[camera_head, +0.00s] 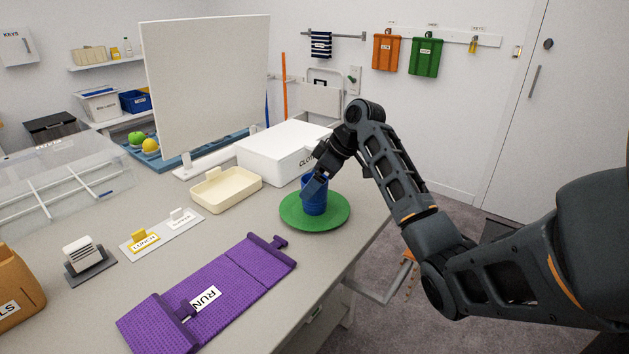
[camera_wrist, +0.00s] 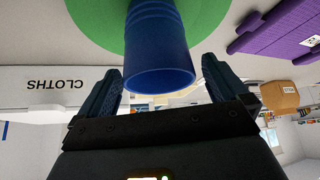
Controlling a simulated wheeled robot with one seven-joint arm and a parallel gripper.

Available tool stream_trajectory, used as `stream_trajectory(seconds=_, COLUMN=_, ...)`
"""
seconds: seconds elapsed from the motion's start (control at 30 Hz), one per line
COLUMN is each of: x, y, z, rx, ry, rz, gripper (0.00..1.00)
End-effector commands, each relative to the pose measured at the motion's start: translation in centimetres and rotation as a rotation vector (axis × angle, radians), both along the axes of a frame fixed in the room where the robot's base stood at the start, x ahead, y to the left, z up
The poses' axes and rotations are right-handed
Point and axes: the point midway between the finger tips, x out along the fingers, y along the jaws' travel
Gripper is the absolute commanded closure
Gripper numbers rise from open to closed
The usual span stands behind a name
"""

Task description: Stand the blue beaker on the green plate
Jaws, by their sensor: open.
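The blue beaker (camera_head: 314,197) stands upright on the green plate (camera_head: 328,222), near the middle of the plate. In the wrist view the blue beaker (camera_wrist: 158,50) shows its open rim towards me, with the green plate (camera_wrist: 98,22) behind its base. My gripper (camera_head: 314,184) is at the beaker's upper part in the head view. In the wrist view my gripper (camera_wrist: 161,88) is open, with one finger on each side of the beaker's rim and gaps showing between them. The beaker's far side and part of its rim are hidden by my gripper in the head view.
A white box marked CLOTHS (camera_head: 272,146) stands behind the plate, and a cream tray (camera_head: 226,192) lies to its left. A purple mat marked RUN (camera_head: 190,305) lies in front. A white upright panel (camera_head: 205,90) stands at the back. The table's right edge is close to the plate.

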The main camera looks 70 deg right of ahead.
Motion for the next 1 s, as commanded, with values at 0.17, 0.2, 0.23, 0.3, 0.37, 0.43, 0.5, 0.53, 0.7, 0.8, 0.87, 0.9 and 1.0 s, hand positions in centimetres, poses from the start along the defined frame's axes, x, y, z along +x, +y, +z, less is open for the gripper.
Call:
stream_trajectory(seconds=0.17, x=-1.3, y=-0.3, z=2.0, rx=-0.004, ry=-0.003, rz=-0.001, gripper=0.0)
stream_trajectory(seconds=0.2, x=-1.7, y=-0.4, z=2.7, rx=-0.004, ry=-0.003, rz=0.0, gripper=0.0)
stream_trajectory(seconds=0.23, x=-2.0, y=-0.4, z=3.2, rx=-0.005, ry=-0.004, rz=0.0, gripper=0.0)
stream_trajectory(seconds=0.3, x=-2.8, y=-0.6, z=4.5, rx=-0.004, ry=-0.004, rz=0.0, gripper=0.0)
stream_trajectory(seconds=0.37, x=-3.5, y=-0.7, z=5.5, rx=-0.004, ry=-0.003, rz=-0.002, gripper=0.0)
stream_trajectory(seconds=0.43, x=-4.2, y=-0.8, z=6.7, rx=-0.004, ry=-0.003, rz=0.0, gripper=0.0)
stream_trajectory(seconds=0.5, x=-4.9, y=-0.9, z=7.7, rx=-0.004, ry=-0.003, rz=0.001, gripper=0.0)
stream_trajectory(seconds=0.53, x=-5.1, y=-0.9, z=8.1, rx=-0.003, ry=-0.003, rz=0.0, gripper=0.0)
stream_trajectory(seconds=0.7, x=-6.1, y=-1.1, z=9.7, rx=-0.002, ry=-0.001, rz=0.0, gripper=0.0)
stream_trajectory(seconds=0.8, x=-6.3, y=-1.1, z=10.1, rx=-0.001, ry=0.0, rz=-0.001, gripper=0.0)
stream_trajectory(seconds=0.87, x=-6.4, y=-1.1, z=10.1, rx=0.0, ry=0.0, rz=0.0, gripper=0.0)
stream_trajectory(seconds=0.9, x=-6.4, y=-1.0, z=10.1, rx=0.0, ry=0.0, rz=0.0, gripper=0.0)
stream_trajectory(seconds=1.0, x=-6.4, y=-1.0, z=10.1, rx=0.0, ry=0.0, rz=0.0, gripper=0.0)
